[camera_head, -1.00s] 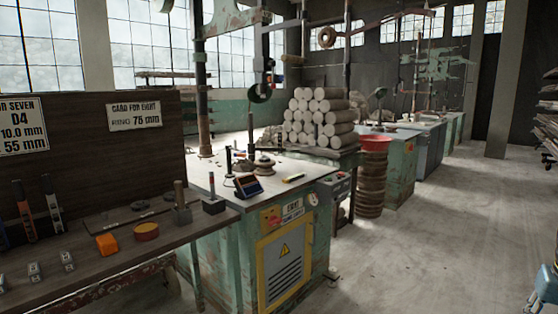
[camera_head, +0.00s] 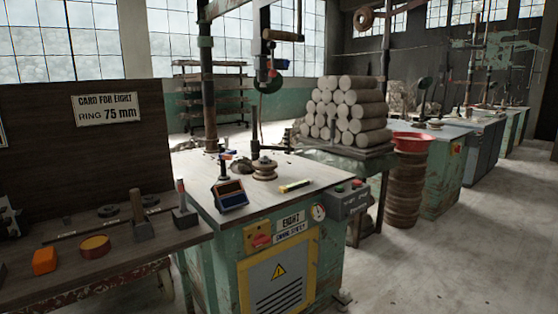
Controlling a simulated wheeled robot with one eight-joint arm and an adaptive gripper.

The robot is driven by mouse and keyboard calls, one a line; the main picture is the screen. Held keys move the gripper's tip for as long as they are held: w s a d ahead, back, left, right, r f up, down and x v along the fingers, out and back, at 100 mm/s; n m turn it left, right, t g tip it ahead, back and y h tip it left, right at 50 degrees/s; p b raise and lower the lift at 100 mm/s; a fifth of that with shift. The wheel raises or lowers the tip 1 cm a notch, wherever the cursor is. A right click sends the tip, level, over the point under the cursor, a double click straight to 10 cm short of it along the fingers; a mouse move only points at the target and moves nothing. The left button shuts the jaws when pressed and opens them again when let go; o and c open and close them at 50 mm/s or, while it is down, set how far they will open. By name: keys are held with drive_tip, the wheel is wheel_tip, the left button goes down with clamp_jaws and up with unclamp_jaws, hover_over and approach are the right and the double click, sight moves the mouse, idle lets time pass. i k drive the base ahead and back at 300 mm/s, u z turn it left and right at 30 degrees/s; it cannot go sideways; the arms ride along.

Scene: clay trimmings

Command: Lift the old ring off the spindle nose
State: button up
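The spindle nose (camera_head: 264,163) stands on the pale top of the green machine marked EIGHT (camera_head: 205,185). A tan, round, stepped piece (camera_head: 264,174) sits around it; at this distance I cannot tell which part of it is the old ring. A dark upright rod rises just behind it. My gripper is not in view.
The left bench (camera_head: 130,255) holds dark rings, an orange block (camera_head: 45,261) and a card reading ring 75 mm (camera_head: 108,109). Clay logs (camera_head: 345,110) stand behind. Floor is free at right.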

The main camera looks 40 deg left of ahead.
sight(269, 162)
drive_tip(key=i, duration=0.55)
drive_tip(key=u, duration=1.75)
drive_tip(key=i, duration=0.75)
